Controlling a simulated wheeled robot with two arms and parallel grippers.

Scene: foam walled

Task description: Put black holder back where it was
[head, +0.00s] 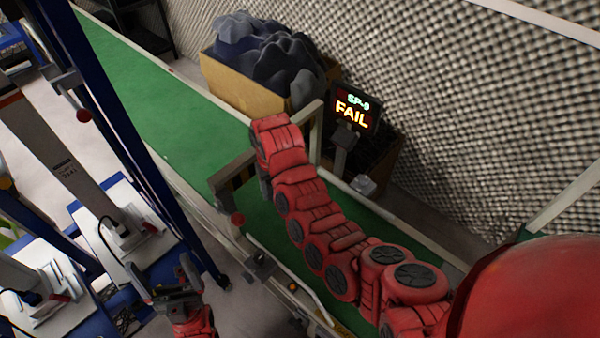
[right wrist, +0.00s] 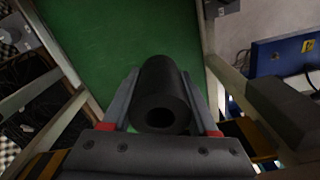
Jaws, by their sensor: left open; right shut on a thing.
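The black holder (right wrist: 162,88) is a dark cylinder with a round hole in its near end, in the right wrist view. My right gripper (right wrist: 163,100) is shut on it, one finger along each side, with the green conveyor belt (right wrist: 100,40) behind. In the head view my right arm reaches over the conveyor (head: 160,110); its gripper and the holder are hidden behind the arm. My left gripper (head: 165,278) is open and empty at the lower left, beside the conveyor and apart from it.
A display reading FAIL (head: 354,112) stands at the conveyor's far side, near a cardboard box (head: 238,88) of dark, crumpled material. A frame (head: 235,175) spans the belt near my right arm. Blue posts and white-topped benches (head: 125,215) stand at left.

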